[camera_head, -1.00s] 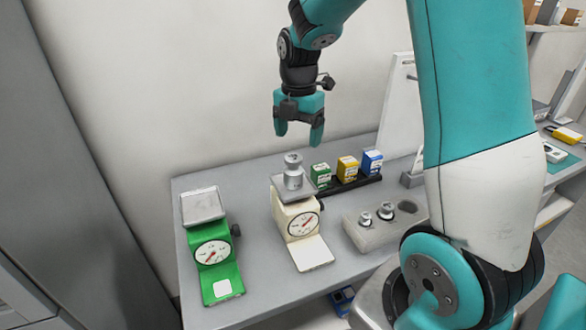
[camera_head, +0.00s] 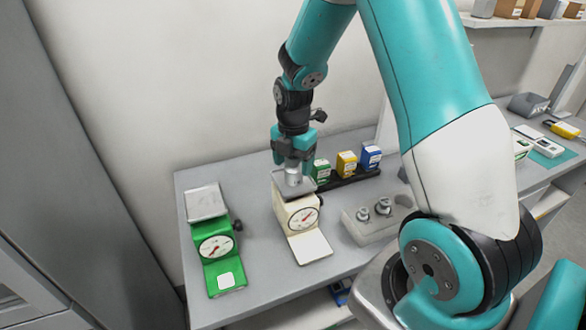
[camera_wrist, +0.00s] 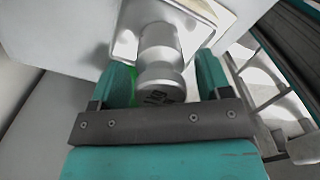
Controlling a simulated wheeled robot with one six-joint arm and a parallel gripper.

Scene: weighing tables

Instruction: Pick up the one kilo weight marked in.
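A silver metal weight (camera_head: 293,177) with a knobbed top stands upright on the pan of the cream scale (camera_head: 300,215). It also shows in the wrist view (camera_wrist: 160,50), with dark marking on its top that I cannot read clearly. My gripper (camera_head: 293,160) points down over the weight, with a teal finger on each side of its knob. In the wrist view the fingers (camera_wrist: 166,80) look open, with a gap at the right finger; contact on the left is unclear. Two smaller weights sit in a grey block (camera_head: 375,228) to the right.
A green scale (camera_head: 216,250) with an empty pan stands to the left. Behind and right of the cream scale, green, yellow and blue boxes (camera_head: 346,164) stand in a dark rack. The wall is behind the table (camera_head: 255,270).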

